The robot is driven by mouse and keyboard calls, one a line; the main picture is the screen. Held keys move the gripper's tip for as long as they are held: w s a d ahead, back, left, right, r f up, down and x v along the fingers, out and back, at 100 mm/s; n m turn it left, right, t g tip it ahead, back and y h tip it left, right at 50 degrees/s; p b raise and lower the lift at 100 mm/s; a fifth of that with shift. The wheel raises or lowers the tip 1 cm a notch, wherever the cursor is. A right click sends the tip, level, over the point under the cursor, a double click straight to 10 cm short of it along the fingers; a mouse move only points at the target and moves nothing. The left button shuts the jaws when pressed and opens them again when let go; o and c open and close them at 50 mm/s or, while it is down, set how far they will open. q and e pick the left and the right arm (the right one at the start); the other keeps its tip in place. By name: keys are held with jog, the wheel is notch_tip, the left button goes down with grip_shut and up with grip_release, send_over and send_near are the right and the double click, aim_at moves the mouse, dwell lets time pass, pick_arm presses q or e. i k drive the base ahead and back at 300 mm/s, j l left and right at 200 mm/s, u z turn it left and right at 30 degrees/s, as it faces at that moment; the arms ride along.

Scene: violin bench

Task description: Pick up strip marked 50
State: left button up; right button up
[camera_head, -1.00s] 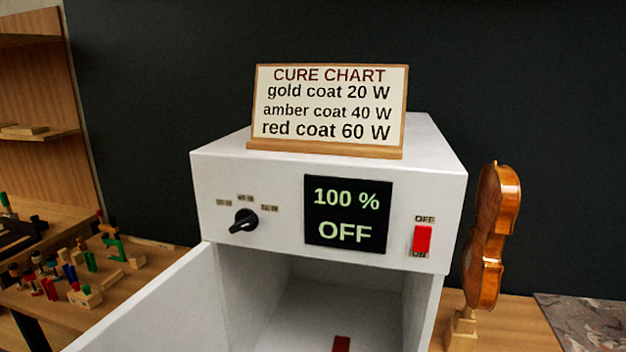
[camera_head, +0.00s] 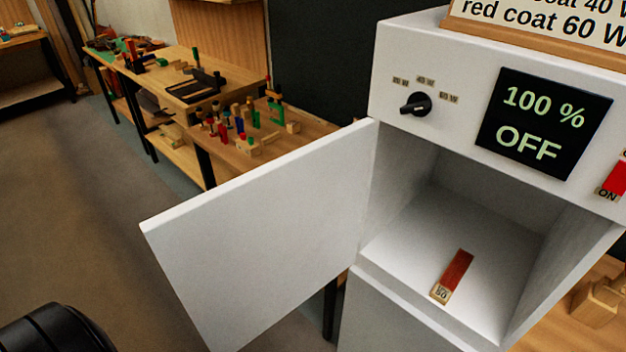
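The strip marked 50 (camera_head: 456,272) lies flat on the floor of the white cabinet's open chamber (camera_head: 420,235). Most of it is red-brown, and its near end is pale wood with a small label reading 50. Neither gripper shows in the head view. A black rounded part at the lower left corner looks like a piece of my own arm.
The cabinet door (camera_head: 265,240) stands open toward the left and front. The display (camera_head: 543,122) reads 100 % and OFF, beside a black knob (camera_head: 416,104) and a red switch (camera_head: 615,180). Workbenches with small tools (camera_head: 245,125) stand behind the door.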

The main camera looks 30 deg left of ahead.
aim_at(452, 276)
jog(key=k+l+z, duration=0.15)
jog(key=k+z, duration=0.25)
jog(key=k, duration=0.25)
jog(key=j+z, duration=0.7)
jog(key=j, duration=0.15)
jog(key=j+z, duration=0.35)
jog(key=k+j, duration=0.1)
jog(key=j, duration=0.95)
jog(key=k+j, duration=0.15)
jog(key=j, duration=0.35)
jog(key=k+j, duration=0.1)
jog(key=j, duration=0.4)
